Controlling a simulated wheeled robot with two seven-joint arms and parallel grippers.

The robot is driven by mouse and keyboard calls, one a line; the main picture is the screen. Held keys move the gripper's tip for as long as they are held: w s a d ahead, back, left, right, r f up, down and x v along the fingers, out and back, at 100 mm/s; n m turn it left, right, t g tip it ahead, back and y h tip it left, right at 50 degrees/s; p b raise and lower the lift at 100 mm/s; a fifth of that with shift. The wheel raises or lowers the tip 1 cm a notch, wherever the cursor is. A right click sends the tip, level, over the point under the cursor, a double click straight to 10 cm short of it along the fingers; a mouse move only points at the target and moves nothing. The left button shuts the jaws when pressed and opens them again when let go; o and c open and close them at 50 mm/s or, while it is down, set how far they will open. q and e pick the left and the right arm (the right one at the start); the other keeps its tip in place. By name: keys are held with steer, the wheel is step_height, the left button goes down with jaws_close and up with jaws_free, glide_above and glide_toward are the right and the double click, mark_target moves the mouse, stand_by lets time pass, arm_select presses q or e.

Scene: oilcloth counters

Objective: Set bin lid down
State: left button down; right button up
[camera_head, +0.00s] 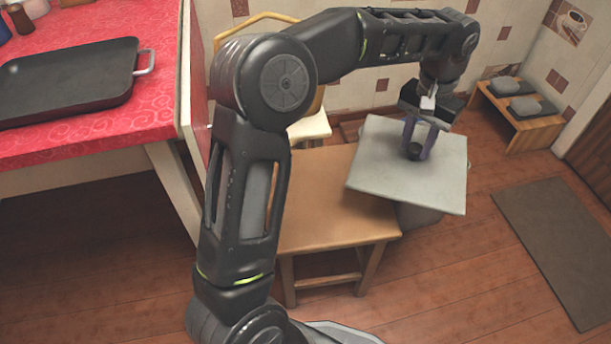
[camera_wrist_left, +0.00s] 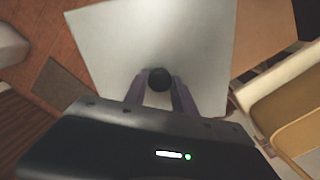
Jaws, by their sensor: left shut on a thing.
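The bin lid (camera_head: 378,167) is a flat, pale grey square plate with a dark round knob (camera_head: 414,151) near its middle. My left gripper (camera_head: 416,147) is shut on the knob from above, and the lid hangs about level. In the head view the lid overlaps the right end of a wooden table (camera_head: 318,209); I cannot tell whether they touch. A grey bin-like body (camera_head: 417,217) shows partly below the lid, mostly hidden. In the left wrist view the knob (camera_wrist_left: 159,80) sits between the two fingers on the lid (camera_wrist_left: 112,40). My right gripper is not in view.
A red-covered counter (camera_head: 60,135) with a black pan (camera_head: 70,82) stands at the left. A chair (camera_head: 310,127) is behind the table. A low wooden rack (camera_head: 520,123) with grey items stands at the back right. A brown mat (camera_head: 552,235) lies on the floor at right.

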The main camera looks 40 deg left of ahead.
arm_select(q)
steer(key=shift+a, duration=0.5)
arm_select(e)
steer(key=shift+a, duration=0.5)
